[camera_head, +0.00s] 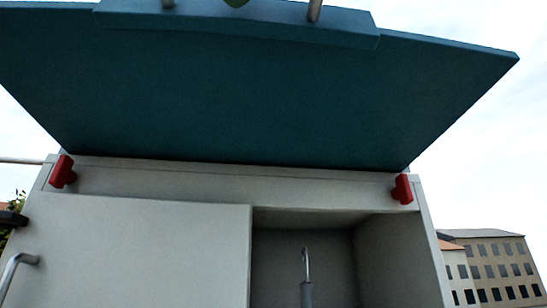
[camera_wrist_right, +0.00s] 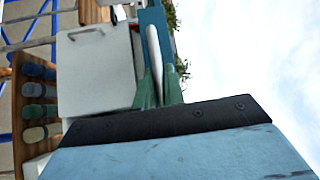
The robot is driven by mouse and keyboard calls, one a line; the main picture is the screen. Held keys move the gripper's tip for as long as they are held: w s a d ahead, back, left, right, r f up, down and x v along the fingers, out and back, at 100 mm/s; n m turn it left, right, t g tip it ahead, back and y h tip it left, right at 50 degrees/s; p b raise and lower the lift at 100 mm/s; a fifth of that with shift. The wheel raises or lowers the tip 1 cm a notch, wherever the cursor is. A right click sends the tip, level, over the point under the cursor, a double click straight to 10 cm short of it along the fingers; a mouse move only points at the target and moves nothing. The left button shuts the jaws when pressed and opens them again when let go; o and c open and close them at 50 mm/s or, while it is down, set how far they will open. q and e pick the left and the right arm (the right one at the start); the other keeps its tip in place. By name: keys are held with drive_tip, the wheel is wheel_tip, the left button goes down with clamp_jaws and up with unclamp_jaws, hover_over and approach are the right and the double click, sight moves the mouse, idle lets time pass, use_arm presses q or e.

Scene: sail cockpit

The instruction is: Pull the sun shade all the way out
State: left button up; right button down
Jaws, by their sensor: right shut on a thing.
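The sun shade (camera_head: 230,95) is a wide teal panel stretching overhead from the cabinet top toward me in the head view. Two metal posts of its handle show at the top edge. In the right wrist view my right gripper's green fingers (camera_wrist_right: 158,90) are shut on the pale handle bar (camera_wrist_right: 152,45). A teal strip of the shade also shows behind the bar (camera_wrist_right: 158,20). My left gripper is not in view.
Below the shade stands a pale cabinet (camera_head: 140,245) with red clips (camera_head: 62,172) at its upper corners. Its open compartment (camera_head: 390,260) holds an upright hooked metal rod (camera_head: 306,275). A metal handle (camera_head: 18,268) is at left. Buildings (camera_head: 490,268) stand far right.

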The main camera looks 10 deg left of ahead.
drive_tip(key=shift+s+f, duration=0.1)
drive_tip(key=shift+s, duration=0.1)
drive_tip(key=c, duration=1.8)
unclamp_jaws()
drive_tip(key=shift+c, duration=0.2)
drive_tip(key=o, duration=0.3)
drive_tip(key=shift+s+d, duration=0.1)
drive_tip(key=shift+s, duration=0.1)
drive_tip(key=shift+o, duration=0.2)
drive_tip(key=shift+w, duration=0.1)
drive_tip(key=b+v, duration=0.3)
drive_tip(key=v, duration=1)
drive_tip(key=shift+d, duration=0.2)
